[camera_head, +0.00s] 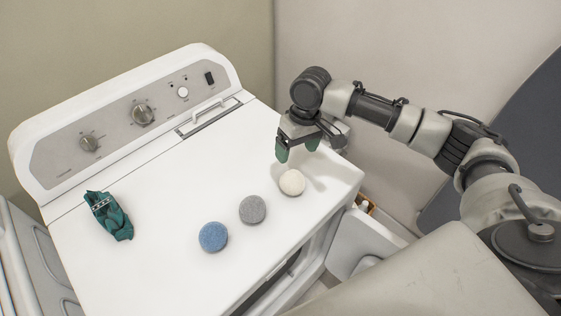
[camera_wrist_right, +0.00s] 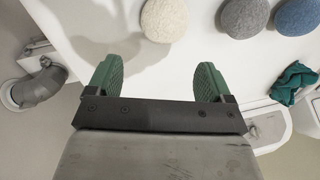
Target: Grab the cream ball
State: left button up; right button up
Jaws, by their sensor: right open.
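The cream ball (camera_head: 292,182) rests on the white dryer top near its right front corner. It also shows at the top of the right wrist view (camera_wrist_right: 163,20), cut by the frame edge. My right gripper (camera_head: 297,152) is above and just behind the ball, pointing down. In the right wrist view its green fingertips (camera_wrist_right: 157,80) are spread apart with nothing between them, and the ball lies beyond them. My left gripper is not in view.
A grey ball (camera_head: 252,209) and a blue ball (camera_head: 213,237) lie left of the cream ball on the dryer top (camera_head: 165,215). A crumpled green cloth (camera_head: 110,216) lies farther left. The control panel (camera_head: 120,122) rises at the back.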

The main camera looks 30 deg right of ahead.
aim_at(293, 172)
jog(key=shift+s+f, duration=0.15)
jog(key=shift+f, duration=0.2)
jog(key=f, duration=0.1)
jog(key=s+f, duration=0.1)
jog(key=a+f+p, duration=0.1)
jog(key=shift+s+f, duration=0.25)
jog(key=shift+f, duration=0.15)
jog(key=shift+w+f, duration=0.2)
jog(key=shift+f, duration=0.15)
jog(key=f, duration=0.1)
jog(key=f+p, duration=0.1)
jog(key=f, duration=0.1)
jog(key=shift+s+a+f+p, duration=0.1)
jog(key=shift+a+f+p, duration=0.1)
jog(key=shift+a+p, duration=0.15)
jog(key=shift+s+a+f, duration=0.1)
jog(key=shift+a+f, duration=0.05)
jog(key=shift+f, duration=0.45)
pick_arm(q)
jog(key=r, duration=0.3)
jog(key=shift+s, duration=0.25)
pick_arm(e)
jog(key=shift+f, duration=0.1)
jog(key=shift+c, duration=0.5)
jog(key=c, duration=0.6)
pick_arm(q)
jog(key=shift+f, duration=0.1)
